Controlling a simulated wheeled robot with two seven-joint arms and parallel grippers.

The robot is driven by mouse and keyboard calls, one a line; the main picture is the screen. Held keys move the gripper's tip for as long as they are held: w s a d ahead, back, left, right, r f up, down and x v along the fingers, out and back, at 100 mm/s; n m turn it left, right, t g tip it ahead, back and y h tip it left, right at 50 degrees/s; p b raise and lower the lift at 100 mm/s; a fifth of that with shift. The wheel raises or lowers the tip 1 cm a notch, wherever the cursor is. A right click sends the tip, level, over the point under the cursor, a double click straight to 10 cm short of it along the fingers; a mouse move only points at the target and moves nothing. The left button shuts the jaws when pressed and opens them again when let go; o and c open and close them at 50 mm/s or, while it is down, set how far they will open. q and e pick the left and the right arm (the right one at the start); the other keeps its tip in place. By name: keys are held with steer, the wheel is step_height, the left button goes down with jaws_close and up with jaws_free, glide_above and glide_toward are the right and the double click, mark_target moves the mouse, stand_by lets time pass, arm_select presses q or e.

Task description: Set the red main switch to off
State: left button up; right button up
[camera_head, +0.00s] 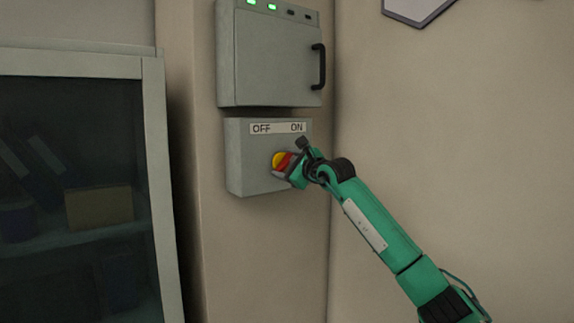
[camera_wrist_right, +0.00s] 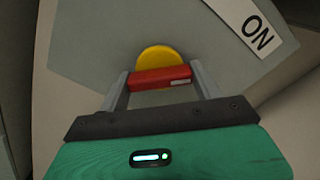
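The red main switch handle (camera_head: 284,161) sits on a yellow round base (camera_head: 278,159) on a grey box under the OFF and ON label (camera_head: 277,128). In the head view the handle slants, its upper end towards the right, the ON side. My right gripper (camera_head: 284,167) is at the switch. In the right wrist view the red handle (camera_wrist_right: 160,77) lies between my gripper's fingers (camera_wrist_right: 160,82), with a finger against each end, and the yellow base (camera_wrist_right: 155,57) shows behind it. The fingers partly hide the switch in the head view. My left gripper is not in view.
A grey cabinet (camera_head: 265,60) with a black handle and lit green lamps is directly above the switch box (camera_head: 245,160). A glass-fronted cabinet (camera_head: 154,150) stands at left. The wall to the right is bare beside my arm.

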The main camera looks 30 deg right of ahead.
steer(key=shift+n, duration=0.4)
steer(key=shift+n+b, duration=0.35)
steer(key=shift+n, duration=0.35)
steer(key=n, duration=0.2)
steer(key=shift+n+b, duration=0.3)
steer(key=n, duration=0.9)
steer(key=n+p, duration=0.1)
steer(key=n, duration=0.3)
steer(key=shift+f+n, duration=0.1)
steer(key=shift+n, duration=0.2)
steer(key=o, duration=1)
steer(key=shift+c, duration=0.2)
